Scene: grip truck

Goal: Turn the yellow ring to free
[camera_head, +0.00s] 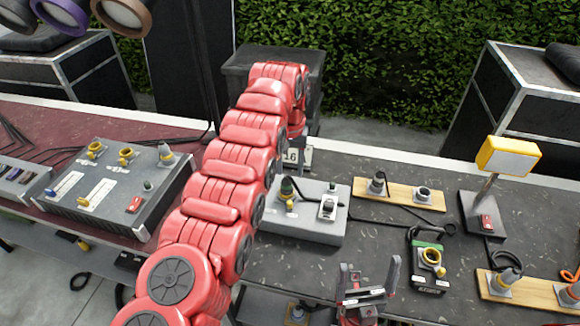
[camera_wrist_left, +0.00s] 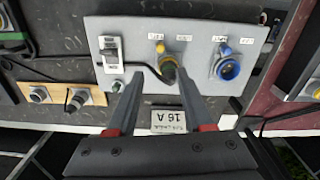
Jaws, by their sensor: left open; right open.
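A grey box (camera_head: 270,222) stands on the dark table and carries a plug with a yellow ring (camera_head: 289,201) and dark body. In the left wrist view the yellow ring (camera_wrist_left: 163,53) shows above the plug's dark body (camera_wrist_left: 168,70), with a black cable. Two small labels (camera_wrist_left: 155,36) sit beyond it, too small to read. My left gripper (camera_wrist_left: 159,82) is open, its fingertips on either side of the plug in the picture; contact cannot be told. My right gripper (camera_head: 368,275) is open and empty at the table's front.
The grey box also bears a switch (camera_wrist_left: 111,50) and a blue socket (camera_wrist_left: 228,69). A "16 A" plate (camera_wrist_left: 168,121) is close to my left gripper. A yellow lamp (camera_head: 508,156) stands right.

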